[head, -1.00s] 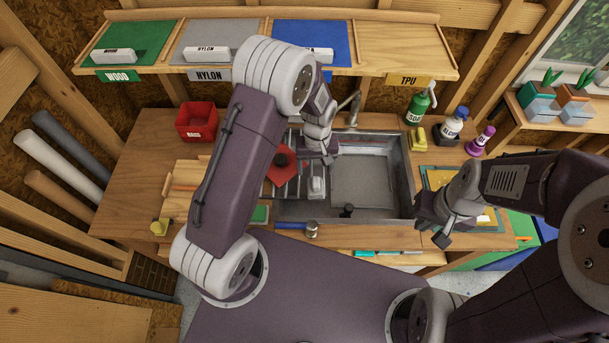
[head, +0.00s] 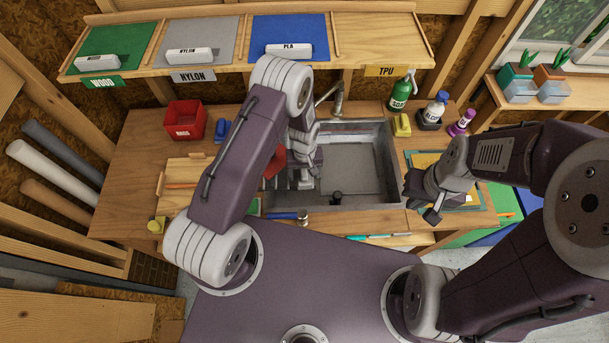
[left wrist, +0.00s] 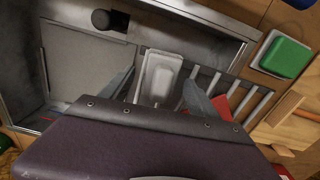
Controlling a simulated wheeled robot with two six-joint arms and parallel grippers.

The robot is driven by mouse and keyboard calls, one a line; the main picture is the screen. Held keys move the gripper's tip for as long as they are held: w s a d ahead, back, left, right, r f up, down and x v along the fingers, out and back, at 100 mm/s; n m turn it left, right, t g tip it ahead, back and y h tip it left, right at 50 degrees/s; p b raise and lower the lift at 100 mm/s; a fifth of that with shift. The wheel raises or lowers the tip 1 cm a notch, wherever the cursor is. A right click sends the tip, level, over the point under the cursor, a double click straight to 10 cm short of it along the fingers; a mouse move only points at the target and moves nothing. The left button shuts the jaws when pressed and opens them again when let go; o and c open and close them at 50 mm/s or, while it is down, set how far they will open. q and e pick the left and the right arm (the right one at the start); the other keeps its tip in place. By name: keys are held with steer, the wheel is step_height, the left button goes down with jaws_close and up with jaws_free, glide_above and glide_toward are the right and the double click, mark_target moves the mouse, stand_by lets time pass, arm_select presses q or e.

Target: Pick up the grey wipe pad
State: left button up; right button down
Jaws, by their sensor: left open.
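The grey wipe pad (left wrist: 160,78), pale and block-shaped, lies at the slatted rack of the sink in the left wrist view. My left gripper (left wrist: 157,92) is open, with one finger on each side of the pad in that view; I cannot tell whether they touch it. In the head view my left gripper (head: 303,182) is low over the left part of the sink, and the arm hides much of the pad. My right gripper (head: 424,208) hangs right of the sink, near the front edge; its jaw opening is unclear.
The sink (head: 352,172) has a dark plug-like piece (head: 336,198) near its front. A red object (head: 274,162) is close to my left gripper. A green pad (left wrist: 285,57) lies beside the rack. A red bin (head: 184,121) stands at the back left; bottles (head: 434,108) stand at the back right.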

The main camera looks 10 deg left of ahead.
arm_select(q)
steer(key=shift+a, duration=0.1)
steer(key=c, duration=1.4)
steer(key=shift+r, duration=0.15)
steer(key=shift+r+b, duration=0.3)
steer(key=shift+r, duration=0.05)
steer(key=r, duration=0.1)
steer(key=r+b, duration=0.1)
steer(key=w+d+r+b, duration=0.1)
steer(key=shift+r, duration=0.2)
steer(key=w+d+r+b, duration=0.1)
steer(key=w+d+r, duration=0.2)
steer(key=w, duration=0.1)
steer(key=w+d+r+b, duration=0.2)
steer(key=w+d+r, duration=0.1)
steer(key=d, duration=0.1)
steer(key=shift+w+r, duration=0.35)
steer(key=shift+r, duration=0.05)
